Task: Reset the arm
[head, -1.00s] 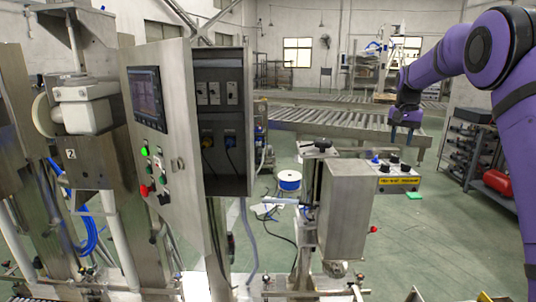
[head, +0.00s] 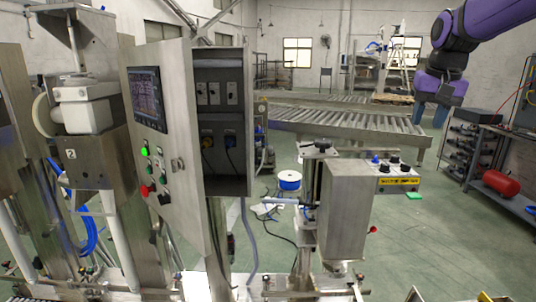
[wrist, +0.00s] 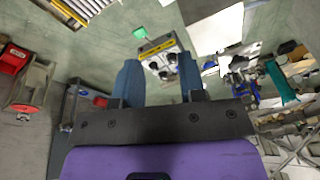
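My purple arm reaches in from the upper right of the head view. My gripper (head: 433,112) hangs at its end with blue fingers pointing down, in front of the right end of the roller conveyor. In the wrist view my gripper (wrist: 158,82) shows two blue fingers spread apart with a clear gap between them. Nothing is held between them. A small control box (wrist: 164,58) with knobs and a yellow strip shows beyond the gap, apart from the fingers.
An open steel electrical cabinet (head: 160,130) stands at left with lit buttons. A steel box (head: 346,212) on a stand is at centre. The roller conveyor (head: 345,125) runs behind. A shelf with a red tank (head: 500,184) is at right. The green floor (head: 440,245) between is clear.

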